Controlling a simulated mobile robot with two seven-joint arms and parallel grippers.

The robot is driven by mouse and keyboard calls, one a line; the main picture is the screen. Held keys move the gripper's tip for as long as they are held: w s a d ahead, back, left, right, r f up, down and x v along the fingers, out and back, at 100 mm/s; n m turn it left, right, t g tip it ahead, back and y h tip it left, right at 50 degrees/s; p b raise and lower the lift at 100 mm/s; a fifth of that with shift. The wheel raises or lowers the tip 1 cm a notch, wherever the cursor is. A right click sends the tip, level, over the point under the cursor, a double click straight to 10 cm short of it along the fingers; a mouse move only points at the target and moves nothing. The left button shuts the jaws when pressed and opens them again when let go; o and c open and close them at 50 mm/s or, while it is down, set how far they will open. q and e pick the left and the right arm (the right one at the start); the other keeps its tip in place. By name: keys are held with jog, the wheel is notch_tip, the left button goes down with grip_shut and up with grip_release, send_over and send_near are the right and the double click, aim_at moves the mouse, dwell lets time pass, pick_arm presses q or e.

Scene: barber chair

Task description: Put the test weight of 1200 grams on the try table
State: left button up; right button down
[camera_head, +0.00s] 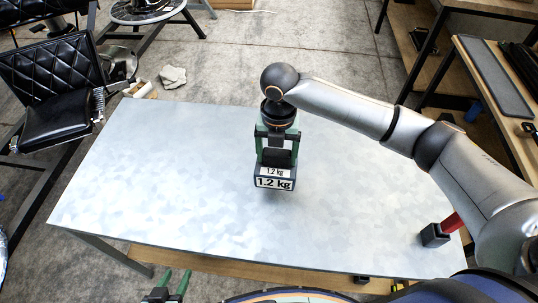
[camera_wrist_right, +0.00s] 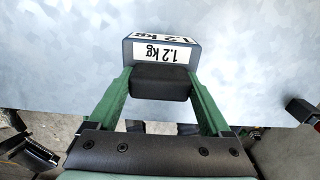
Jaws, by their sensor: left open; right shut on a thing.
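The test weight (camera_head: 274,181) is a dark block with white labels reading 1.2 kg. My right gripper (camera_head: 276,150) is shut on it from above, over the middle of the metal-topped table (camera_head: 150,170). In the right wrist view the weight (camera_wrist_right: 160,50) sits between the green fingers of my right gripper (camera_wrist_right: 160,85), its label upside down. I cannot tell whether its underside touches the table top. My left gripper (camera_head: 168,288) is open and empty at the bottom edge of the head view, in front of the table's near edge.
A small dark block with a red handle (camera_head: 435,234) stands at the table's right end. A black padded barber chair (camera_head: 55,85) is at the left, with a pale cloth (camera_head: 173,77) on the floor. Shelves (camera_head: 500,75) stand at the right. The table's left half is clear.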

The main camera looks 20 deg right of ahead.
aim_at(279, 162)
jog(key=shift+w+d+f, duration=0.35)
jog(key=shift+f, duration=0.1)
jog(key=shift+w+f, duration=0.1)
jog(key=shift+f, duration=1.55)
jog(key=shift+f, duration=0.1)
grip_release()
jog(key=shift+d+f, duration=0.1)
notch_tip(279, 162, up, 12)
jog(key=shift+r+p, duration=0.1)
jog(key=shift+p, duration=0.2)
